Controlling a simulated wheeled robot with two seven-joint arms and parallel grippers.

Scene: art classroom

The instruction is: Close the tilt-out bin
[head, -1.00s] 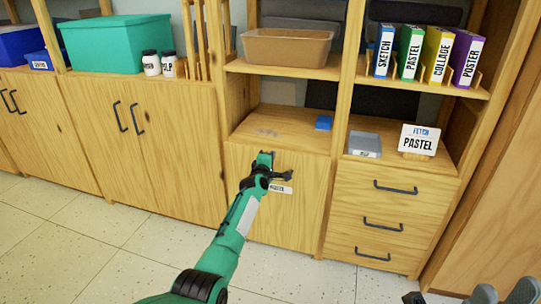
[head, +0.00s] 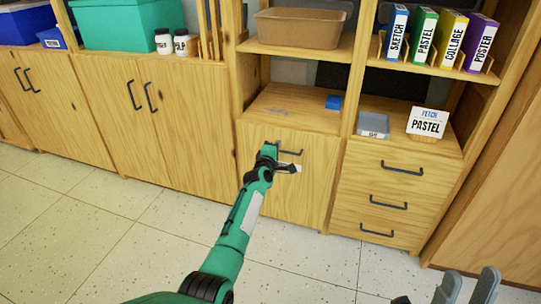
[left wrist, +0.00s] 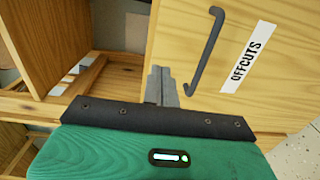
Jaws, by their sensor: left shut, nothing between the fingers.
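The tilt-out bin front (head: 300,200) is a plain wooden panel low in the middle cabinet, with a dark bar handle (head: 290,152) and a white label partly hidden by my arm. In the left wrist view the label (left wrist: 249,53) reads OFFCUTS, beside the handle (left wrist: 206,50). My left gripper (head: 270,148) is shut and empty at the panel's upper part, just left of the handle. Its fingers (left wrist: 162,86) show beside the panel's edge; I cannot tell whether they touch it. How far the panel tilts is unclear. My right gripper (head: 468,288) is open and empty at bottom right.
Above the bin is a shelf with a small blue block (head: 333,102). Closed cupboard doors (head: 170,130) stand left. The tiled floor (head: 130,235) in front is clear.

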